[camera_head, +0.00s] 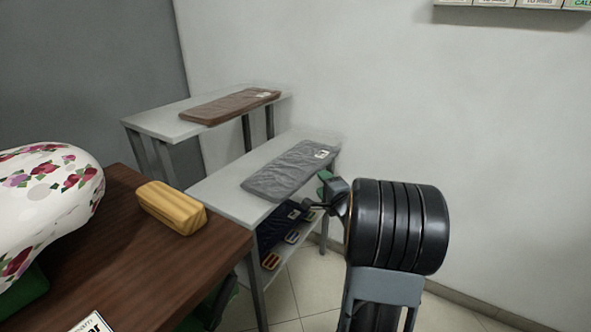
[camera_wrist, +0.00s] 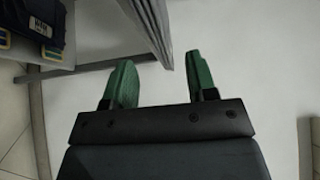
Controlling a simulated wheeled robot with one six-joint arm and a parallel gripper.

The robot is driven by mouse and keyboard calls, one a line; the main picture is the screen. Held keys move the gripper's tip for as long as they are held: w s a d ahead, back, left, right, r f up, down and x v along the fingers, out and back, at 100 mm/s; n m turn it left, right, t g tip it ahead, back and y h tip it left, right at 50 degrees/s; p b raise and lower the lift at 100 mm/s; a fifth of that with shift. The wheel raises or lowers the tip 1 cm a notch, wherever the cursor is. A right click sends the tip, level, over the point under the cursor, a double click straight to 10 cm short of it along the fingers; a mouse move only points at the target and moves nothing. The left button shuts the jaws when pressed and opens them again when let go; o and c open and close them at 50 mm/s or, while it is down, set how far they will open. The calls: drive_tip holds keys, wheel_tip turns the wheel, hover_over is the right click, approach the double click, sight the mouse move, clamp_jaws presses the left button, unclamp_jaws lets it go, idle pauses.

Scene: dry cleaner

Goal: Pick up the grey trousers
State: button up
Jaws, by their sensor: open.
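The grey trousers (camera_head: 285,172) lie folded flat on the light grey table in the head view, with a white tag at their far right end. My gripper (camera_head: 325,188) is at the right side of that table, near the tagged end, partly hidden behind my own arm. In the wrist view my gripper (camera_wrist: 160,75) has two green fingers spread apart with nothing between them. A grey edge that looks like the trousers (camera_wrist: 155,25) shows just beyond the fingers, at the top centre. I cannot tell whether any finger touches it.
The light grey table (camera_head: 228,201) has a lower shelf with a dark blue folded garment (camera_head: 275,226), also in the wrist view (camera_wrist: 40,20). Brown folded trousers (camera_head: 230,105) lie on another table behind. A wooden counter (camera_head: 140,270) holds a yellow wooden block (camera_head: 172,207). A wall stands right.

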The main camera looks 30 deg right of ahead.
sight(314, 176)
drive_tip(key=w, duration=0.1)
drive_tip(key=w+b, duration=0.2)
drive_tip(key=w, duration=0.1)
drive_tip(key=shift+f, duration=0.3)
drive_tip(key=shift+w+d+r+b, duration=0.1)
drive_tip(key=shift+w+b, duration=0.25)
drive_tip(key=shift+w, duration=0.25)
drive_tip(key=shift+r, duration=0.1)
clamp_jaws()
